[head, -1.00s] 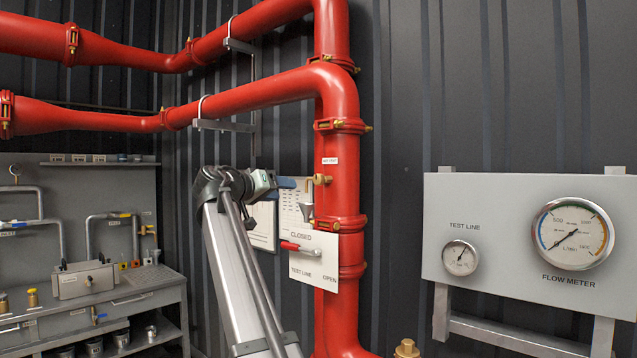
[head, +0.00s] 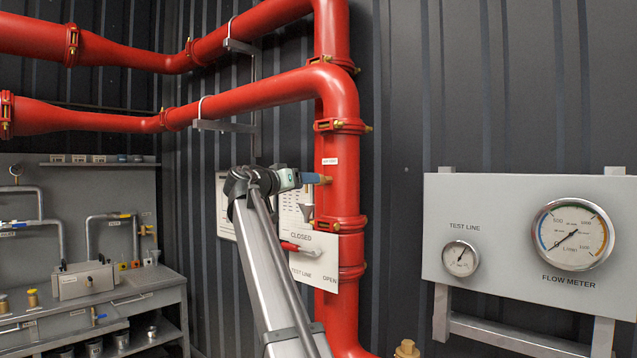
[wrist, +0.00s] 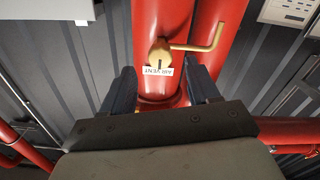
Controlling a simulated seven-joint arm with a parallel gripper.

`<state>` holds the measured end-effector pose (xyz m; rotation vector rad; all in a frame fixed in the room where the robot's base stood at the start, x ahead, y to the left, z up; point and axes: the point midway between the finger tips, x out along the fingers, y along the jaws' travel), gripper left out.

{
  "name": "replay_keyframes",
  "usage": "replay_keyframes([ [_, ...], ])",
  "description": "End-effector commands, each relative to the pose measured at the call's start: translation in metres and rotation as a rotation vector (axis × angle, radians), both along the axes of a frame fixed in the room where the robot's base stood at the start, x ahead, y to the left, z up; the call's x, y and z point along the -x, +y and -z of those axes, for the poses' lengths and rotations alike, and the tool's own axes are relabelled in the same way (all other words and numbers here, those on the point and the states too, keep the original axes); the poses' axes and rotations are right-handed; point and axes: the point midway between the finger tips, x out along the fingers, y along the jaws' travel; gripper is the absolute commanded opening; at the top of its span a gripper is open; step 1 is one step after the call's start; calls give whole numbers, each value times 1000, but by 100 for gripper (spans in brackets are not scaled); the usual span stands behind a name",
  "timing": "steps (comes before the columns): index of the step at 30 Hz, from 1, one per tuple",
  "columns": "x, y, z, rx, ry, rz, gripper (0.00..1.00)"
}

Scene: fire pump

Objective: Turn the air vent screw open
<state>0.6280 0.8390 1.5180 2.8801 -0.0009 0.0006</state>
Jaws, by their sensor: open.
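The brass air vent screw (wrist: 160,53) sticks out of the red vertical pipe, just above the white AIR VENT label (wrist: 158,71) in the wrist view. A slot shows in its face, and a bent brass spout (wrist: 205,40) runs off to its right. My gripper (wrist: 158,80) is open, with one dark finger on either side of the label and the screw a little beyond the fingertips. In the head view my gripper (head: 312,179) reaches the pipe from the left at the height of the brass fitting (head: 325,179). The gap between them is too small to judge there.
A plate marked CLOSED and OPEN (head: 318,262) with a red-handled lever (head: 292,246) sits below my gripper. A clear funnel (head: 307,212) hangs just under it. The gauge panel (head: 500,235) stands to the right, with open space between it and the pipe.

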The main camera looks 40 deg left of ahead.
Motion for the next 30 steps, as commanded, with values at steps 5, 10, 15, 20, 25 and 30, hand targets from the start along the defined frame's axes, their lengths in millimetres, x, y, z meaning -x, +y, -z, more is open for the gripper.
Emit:
replay_keyframes([
  [5,-31,1,-1,0,1,0,60],
  [10,-51,0,0,0,1,0,60],
  [15,-62,0,0,1,0,-1,60],
  [20,-64,0,0,1,0,-1,60],
  [25,-64,0,0,1,0,-1,60],
  [30,-64,0,0,1,0,-1,47],
])
